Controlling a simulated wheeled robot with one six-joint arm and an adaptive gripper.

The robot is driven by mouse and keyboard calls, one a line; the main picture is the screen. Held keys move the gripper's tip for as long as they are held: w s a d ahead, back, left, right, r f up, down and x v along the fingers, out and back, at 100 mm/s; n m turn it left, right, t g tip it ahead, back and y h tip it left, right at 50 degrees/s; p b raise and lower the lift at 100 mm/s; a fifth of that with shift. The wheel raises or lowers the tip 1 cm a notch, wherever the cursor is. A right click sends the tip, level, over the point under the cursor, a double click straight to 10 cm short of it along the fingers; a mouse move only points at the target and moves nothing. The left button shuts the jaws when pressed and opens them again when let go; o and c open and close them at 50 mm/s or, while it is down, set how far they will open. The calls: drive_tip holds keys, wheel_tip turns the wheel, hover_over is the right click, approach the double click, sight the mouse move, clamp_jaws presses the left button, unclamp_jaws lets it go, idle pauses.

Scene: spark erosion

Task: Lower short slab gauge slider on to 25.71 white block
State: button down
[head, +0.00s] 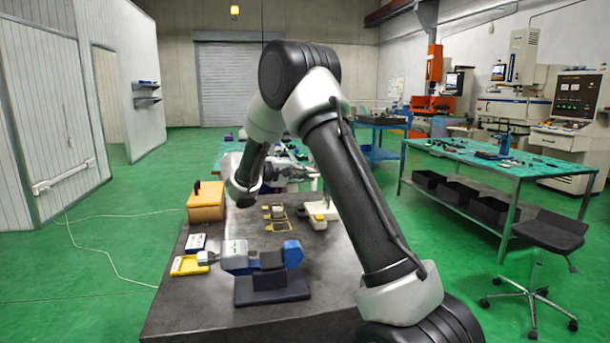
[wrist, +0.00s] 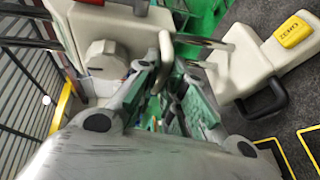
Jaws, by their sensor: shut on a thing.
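In the wrist view, my gripper (wrist: 160,82) is closed around a narrow, pale upright piece (wrist: 166,48) on the gauge slider. The slider (wrist: 105,45) is a cream body with a round knob and a red patch, with bright metal rods beside it. Whether slider and block touch, I cannot tell.
On the dark table (head: 190,310), a blue and grey clamp-like device (head: 265,262) stands in front, with a yellow tray (head: 188,265) at left and an orange box (head: 206,202) behind. Yellow-framed dark pads (head: 277,226) lie mid-table. A green-topped bench (head: 480,160) is at right.

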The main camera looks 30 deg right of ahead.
wheel_tip(320, 180, down, 7)
drive_tip(key=shift+s+r, duration=0.1)
drive_tip(key=shift+r, duration=0.1)
drive_tip(key=c, duration=1.5)
unclamp_jaws()
drive_tip(key=shift+f, duration=0.15)
drive_tip(key=shift+c, duration=0.2)
drive_tip(key=shift+a, duration=0.1)
drive_tip(key=v, duration=1.2)
